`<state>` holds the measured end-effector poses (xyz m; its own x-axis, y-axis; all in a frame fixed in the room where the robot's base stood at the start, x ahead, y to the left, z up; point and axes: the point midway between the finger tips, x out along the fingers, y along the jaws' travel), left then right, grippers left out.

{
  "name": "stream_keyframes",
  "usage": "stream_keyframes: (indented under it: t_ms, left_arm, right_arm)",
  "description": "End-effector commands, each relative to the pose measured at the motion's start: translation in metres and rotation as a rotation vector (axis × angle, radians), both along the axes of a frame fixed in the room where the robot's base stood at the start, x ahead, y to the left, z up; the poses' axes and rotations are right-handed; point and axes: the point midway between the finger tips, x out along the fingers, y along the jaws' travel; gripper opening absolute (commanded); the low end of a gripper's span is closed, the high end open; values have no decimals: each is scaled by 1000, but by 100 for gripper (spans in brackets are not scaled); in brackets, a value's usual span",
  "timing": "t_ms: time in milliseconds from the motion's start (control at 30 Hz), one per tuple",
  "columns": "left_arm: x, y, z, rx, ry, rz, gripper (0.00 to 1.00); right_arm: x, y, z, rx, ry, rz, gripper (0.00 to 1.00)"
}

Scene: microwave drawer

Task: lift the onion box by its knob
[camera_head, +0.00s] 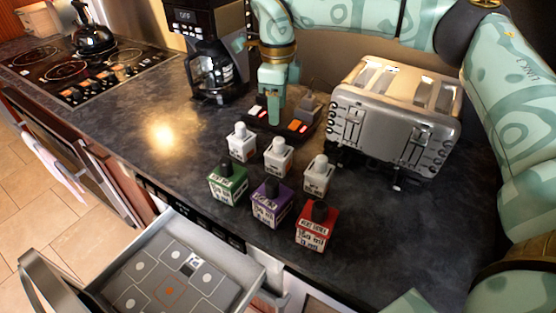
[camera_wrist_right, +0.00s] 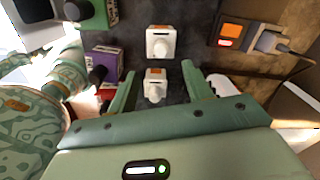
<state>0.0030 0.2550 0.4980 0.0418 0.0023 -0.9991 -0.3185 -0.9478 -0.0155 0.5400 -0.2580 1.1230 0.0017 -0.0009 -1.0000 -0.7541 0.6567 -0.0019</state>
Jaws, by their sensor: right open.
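Several small knobbed boxes stand on the dark counter, and I cannot read which label says onion. In the head view the front row has a green box (camera_head: 228,186), a purple box (camera_head: 271,207) and a red box (camera_head: 316,229). Behind them stand three white boxes, left (camera_head: 242,145), middle (camera_head: 277,160) and right (camera_head: 317,178). My right gripper (camera_head: 274,118) hangs behind the white row, near the power strip. In the wrist view its fingers (camera_wrist_right: 160,93) are open, with a white box (camera_wrist_right: 154,88) seen between them. No grip on it shows. My left gripper is not in view.
A steel toaster (camera_head: 390,125) stands right of the boxes. A coffee maker (camera_head: 210,65) stands behind left. A power strip (camera_head: 259,124) lies near my right gripper. An open drawer (camera_head: 255,279) juts out at the front. The counter left of the boxes is clear.

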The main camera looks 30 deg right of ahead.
Motion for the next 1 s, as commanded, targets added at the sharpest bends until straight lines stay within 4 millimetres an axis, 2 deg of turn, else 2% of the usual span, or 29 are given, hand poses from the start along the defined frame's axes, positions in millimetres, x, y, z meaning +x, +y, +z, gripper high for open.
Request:
stream_keyframes:
  t_ms: [33,100,367,633,733,900,933,1000]
  left_arm:
    - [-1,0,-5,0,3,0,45]
    - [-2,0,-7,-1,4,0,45]
    - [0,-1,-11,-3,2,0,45]
    - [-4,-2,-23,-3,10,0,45]
    - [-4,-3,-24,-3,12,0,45]
    - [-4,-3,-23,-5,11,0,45]
    - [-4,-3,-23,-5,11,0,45]
    - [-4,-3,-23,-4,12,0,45]
  right_arm:
    - [0,0,-16,0,5,0,50]
    - [0,0,-28,0,4,-1,50]
    - [0,0,-48,1,2,-1,50]
    - [-2,-3,-90,0,3,-1,50]
    - [-1,-3,-96,1,1,-1,50]
    - [-1,-2,-95,1,-1,-1,50]
    - [-1,-2,-95,1,-1,-1,44]
    - [-1,-2,-95,1,-1,-1,25]
